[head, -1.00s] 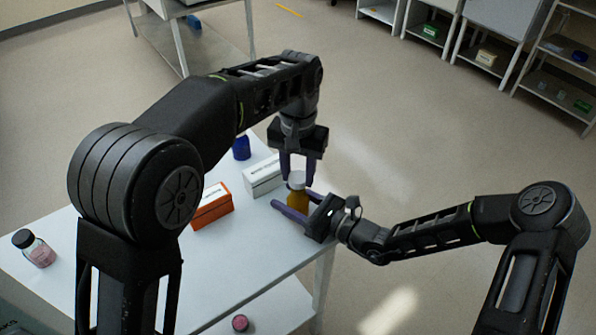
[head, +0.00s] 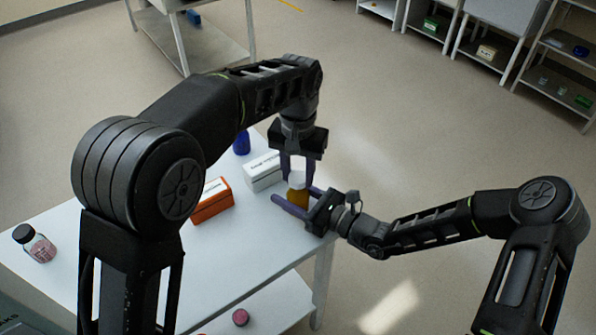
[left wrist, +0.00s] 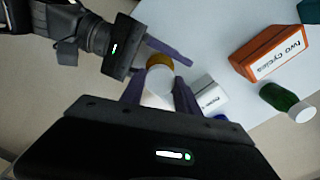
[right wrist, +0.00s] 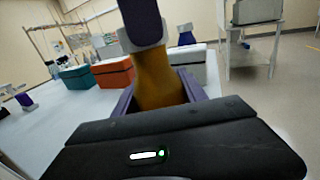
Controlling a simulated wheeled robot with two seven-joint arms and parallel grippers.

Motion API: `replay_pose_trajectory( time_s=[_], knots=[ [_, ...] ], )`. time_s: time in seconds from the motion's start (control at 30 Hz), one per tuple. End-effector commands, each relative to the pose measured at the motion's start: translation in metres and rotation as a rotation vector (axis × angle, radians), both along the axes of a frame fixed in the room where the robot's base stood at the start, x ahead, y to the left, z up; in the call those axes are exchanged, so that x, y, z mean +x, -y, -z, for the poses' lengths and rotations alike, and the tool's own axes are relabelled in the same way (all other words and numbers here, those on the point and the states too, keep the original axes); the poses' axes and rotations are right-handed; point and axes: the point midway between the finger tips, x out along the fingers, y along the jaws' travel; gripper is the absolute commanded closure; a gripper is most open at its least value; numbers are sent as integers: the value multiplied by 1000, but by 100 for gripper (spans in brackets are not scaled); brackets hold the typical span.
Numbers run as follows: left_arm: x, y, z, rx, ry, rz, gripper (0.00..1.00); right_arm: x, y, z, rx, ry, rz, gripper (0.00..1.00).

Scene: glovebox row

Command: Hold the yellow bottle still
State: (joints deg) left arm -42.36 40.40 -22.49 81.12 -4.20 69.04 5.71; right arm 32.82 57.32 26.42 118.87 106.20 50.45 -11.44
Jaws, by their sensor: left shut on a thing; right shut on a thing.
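The yellow bottle (head: 296,196), with a white cap (head: 297,179), stands upright near the right edge of the white table. My right gripper (head: 299,204) comes in from the side and is shut on the bottle's body; the amber body (right wrist: 157,82) shows between its fingers in the right wrist view. My left gripper (head: 299,172) points down from above and is shut on the cap; the white cap (left wrist: 157,92) sits between its fingers in the left wrist view. The fingers hide part of the bottle, and its base is hard to see.
An orange box (head: 212,203), a white box (head: 263,172) and a blue bottle (head: 242,143) stand close by on the table (head: 140,225). A pink-filled jar with a black cap (head: 40,249) stands at the far left.

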Motion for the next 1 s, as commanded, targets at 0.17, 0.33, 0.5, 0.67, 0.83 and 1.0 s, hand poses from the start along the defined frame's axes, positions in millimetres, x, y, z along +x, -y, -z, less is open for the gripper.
replay_pose_trajectory(
  time_s=[0.17, 0.33, 0.5, 0.67, 0.83, 1.0],
  knots=[
    [0, 0, 0, 0, 0, 0, 99, 0, 0, 0, 0, 0, 0, 100],
    [0, 0, 2, 0, 0, 0, 99, 0, 0, 0, 0, 0, 0, 100],
    [0, 0, 6, 0, 0, 0, 99, 0, 0, 0, 0, 0, 0, 100],
    [0, 0, 9, 0, -1, 0, 99, 0, 0, 0, 0, 0, 0, 100],
    [0, 0, 12, 0, -1, 1, 99, 0, 0, 0, 0, 0, 0, 100],
    [0, -1, 12, -2, -2, 119, 99, 0, 0, 0, 0, 0, 0, 100]
  ],
)
